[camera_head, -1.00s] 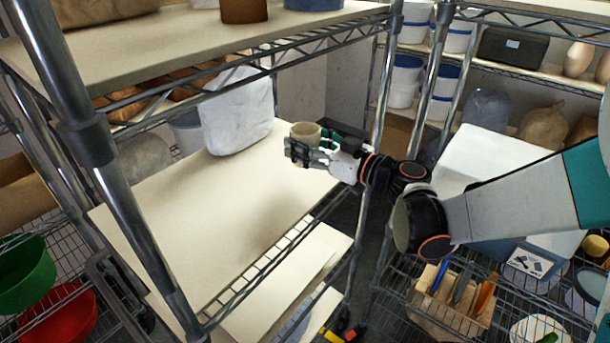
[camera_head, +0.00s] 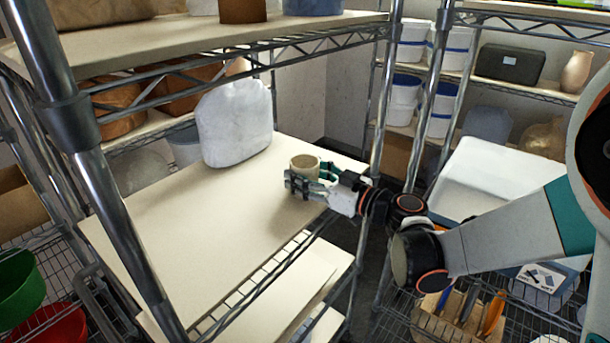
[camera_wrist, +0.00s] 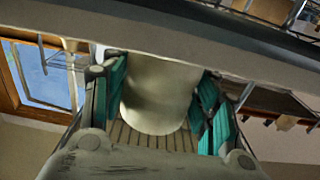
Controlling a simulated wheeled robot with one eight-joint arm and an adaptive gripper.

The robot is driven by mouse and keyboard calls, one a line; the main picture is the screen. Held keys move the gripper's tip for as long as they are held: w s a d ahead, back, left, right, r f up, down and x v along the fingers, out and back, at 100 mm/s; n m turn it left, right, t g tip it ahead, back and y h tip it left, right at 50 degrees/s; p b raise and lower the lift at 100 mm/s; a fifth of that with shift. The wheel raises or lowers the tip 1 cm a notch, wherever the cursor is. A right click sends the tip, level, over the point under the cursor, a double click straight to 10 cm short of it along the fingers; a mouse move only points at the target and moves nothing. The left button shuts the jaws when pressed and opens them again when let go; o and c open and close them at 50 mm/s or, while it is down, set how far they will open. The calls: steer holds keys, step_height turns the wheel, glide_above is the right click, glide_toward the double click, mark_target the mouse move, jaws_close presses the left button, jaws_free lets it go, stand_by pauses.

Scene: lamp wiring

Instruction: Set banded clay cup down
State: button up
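The banded clay cup (camera_head: 305,167) is a small beige cup, upright between the fingers of my gripper (camera_head: 309,182). It is over the right part of the pale middle shelf board (camera_head: 190,220). In the wrist view the cup (camera_wrist: 158,95) is between the two teal finger pads of my gripper (camera_wrist: 160,105), which appear closed on its sides. A shadow lies on the board below the gripper. I cannot tell whether the cup's base touches the board. Its bands are not clear.
A whitish bag-like object (camera_head: 235,122) stands at the back of the same board. Metal posts (camera_head: 125,220) and the upper shelf (camera_head: 190,45) frame the space. The board's left and front parts are bare. A white bin (camera_head: 495,180) stands at right.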

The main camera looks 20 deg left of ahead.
steer(key=o, duration=0.4)
steer(key=shift+o, duration=0.2)
steer(key=shift+r, duration=0.1)
steer(key=shift+d, duration=0.25)
steer(key=p+v, duration=0.2)
steer(key=v, duration=0.9)
steer(key=shift+s+d, duration=0.2)
